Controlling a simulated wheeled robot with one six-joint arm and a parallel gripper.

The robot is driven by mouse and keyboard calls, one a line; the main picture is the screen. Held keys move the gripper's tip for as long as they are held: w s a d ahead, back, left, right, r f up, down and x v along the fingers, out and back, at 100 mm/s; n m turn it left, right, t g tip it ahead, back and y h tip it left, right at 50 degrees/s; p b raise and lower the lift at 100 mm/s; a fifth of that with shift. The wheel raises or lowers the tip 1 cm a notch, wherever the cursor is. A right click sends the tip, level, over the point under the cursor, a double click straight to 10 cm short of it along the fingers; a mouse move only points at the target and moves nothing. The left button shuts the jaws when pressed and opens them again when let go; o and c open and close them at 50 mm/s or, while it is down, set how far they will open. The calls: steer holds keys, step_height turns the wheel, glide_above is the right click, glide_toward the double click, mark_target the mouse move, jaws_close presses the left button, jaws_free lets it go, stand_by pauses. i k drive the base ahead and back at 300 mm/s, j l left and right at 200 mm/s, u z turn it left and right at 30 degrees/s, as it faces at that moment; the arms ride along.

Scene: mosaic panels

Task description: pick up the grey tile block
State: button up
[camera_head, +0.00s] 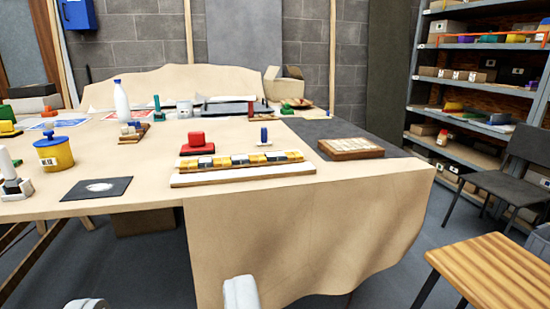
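My gripper (165,300) shows at the bottom edge as two pale fingertips set wide apart, open with nothing between them. It is in front of the cloth-covered table (140,190). On the table lies a long pale panel (243,178) with a row of yellow, white and dark or greyish blocks (240,160). To its right, a brown wooden tray (352,154) holds several pale tiles on a dark grey mat (310,128). At this size I cannot tell which piece is the grey tile block.
Near the panel stand a red block (196,140) and a small blue piece (264,135). A yellow jar (54,154), black mat (97,189) and white bottle (121,102) are on the left. A stool (495,265), chair (500,175) and shelves (470,90) are on the right.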

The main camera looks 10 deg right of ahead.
mark_target(276, 156)
steer(key=i+j, duration=0.1)
steer(key=i, duration=1.15)
steer(key=l+z, duration=0.05)
steer(key=l, duration=0.05)
